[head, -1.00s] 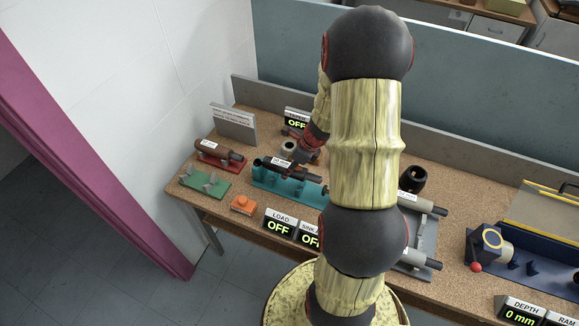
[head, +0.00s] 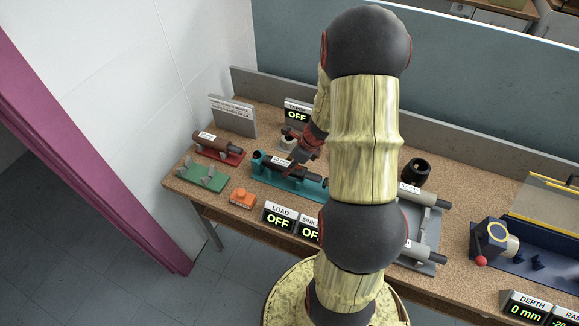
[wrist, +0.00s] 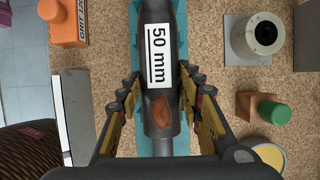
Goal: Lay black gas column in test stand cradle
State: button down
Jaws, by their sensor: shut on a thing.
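The black gas column (head: 284,166) with a white label lies lengthwise along a teal stand (head: 312,192) on the bench in the head view. My gripper (head: 308,152) is at the column, partly hidden behind my arm. In the wrist view the column (wrist: 160,85) shows a "50 mm" label and an orange-brown mark, and a thinner grey rod extends toward the bottom. My gripper's fingers (wrist: 159,95) are shut on it from both sides. The teal stand (wrist: 195,90) shows below it. I cannot tell whether the column touches the stand.
A brown column (head: 219,146) rests on a red stand at left, behind a green stand (head: 200,177). An orange block (head: 242,198) and OFF displays (head: 279,217) stand in front. A grey stand (head: 428,240) with labelled columns and a blue machine (head: 492,243) stand at right.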

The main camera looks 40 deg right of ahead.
jog(key=shift+f+b, duration=0.35)
jog(key=shift+f, duration=0.15)
jog(key=c, duration=1.2)
grip_release()
jog(key=shift+o, duration=0.3)
jog(key=shift+f, duration=0.1)
jog(key=v, duration=1.2)
jog(key=shift+s, duration=0.1)
